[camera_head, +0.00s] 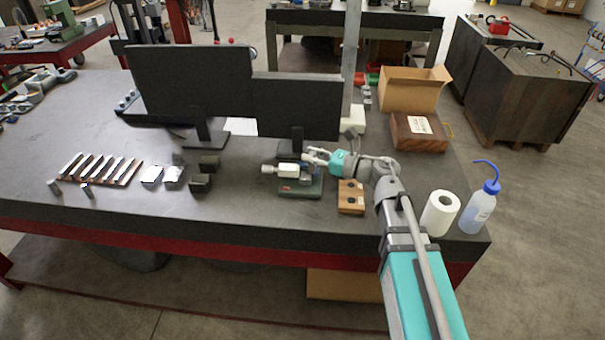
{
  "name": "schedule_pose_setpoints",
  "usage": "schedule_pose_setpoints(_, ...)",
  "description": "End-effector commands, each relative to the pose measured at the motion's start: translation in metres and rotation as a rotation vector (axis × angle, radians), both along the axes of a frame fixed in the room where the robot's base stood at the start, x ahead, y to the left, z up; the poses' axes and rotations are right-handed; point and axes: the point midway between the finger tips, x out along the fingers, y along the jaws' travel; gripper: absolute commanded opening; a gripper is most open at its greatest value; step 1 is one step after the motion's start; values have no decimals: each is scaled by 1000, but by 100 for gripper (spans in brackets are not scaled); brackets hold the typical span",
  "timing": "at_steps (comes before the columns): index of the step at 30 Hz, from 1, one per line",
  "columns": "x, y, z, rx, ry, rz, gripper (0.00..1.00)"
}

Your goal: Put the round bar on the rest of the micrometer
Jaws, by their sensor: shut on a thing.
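The micrometer (287,171), with a pale body, sits on a green base (312,190) on the workbench in the head view, in front of the right-hand monitor. My gripper (311,156) reaches in from the right, above and just to the right of the micrometer. It is shut on the round bar, which is very small here and mostly lost between the fingers. I cannot tell whether the bar touches the micrometer's rest.
Two monitors (297,106) stand behind. A paper roll (440,213) and a wash bottle (479,207) stand at the right. The bench front is clear.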

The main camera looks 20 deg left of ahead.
Motion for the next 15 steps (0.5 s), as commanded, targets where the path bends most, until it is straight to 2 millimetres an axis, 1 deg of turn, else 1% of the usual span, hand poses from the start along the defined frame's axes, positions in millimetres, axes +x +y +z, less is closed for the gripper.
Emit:
schedule_pose_setpoints(3, -14, 2, 2, 0, 0, 75, 0)
schedule_pose_setpoints(6, -21, 2, 3, 0, 0, 112, 0)
schedule_pose_setpoints(15, -24, 2, 3, 0, 0, 128, 0)
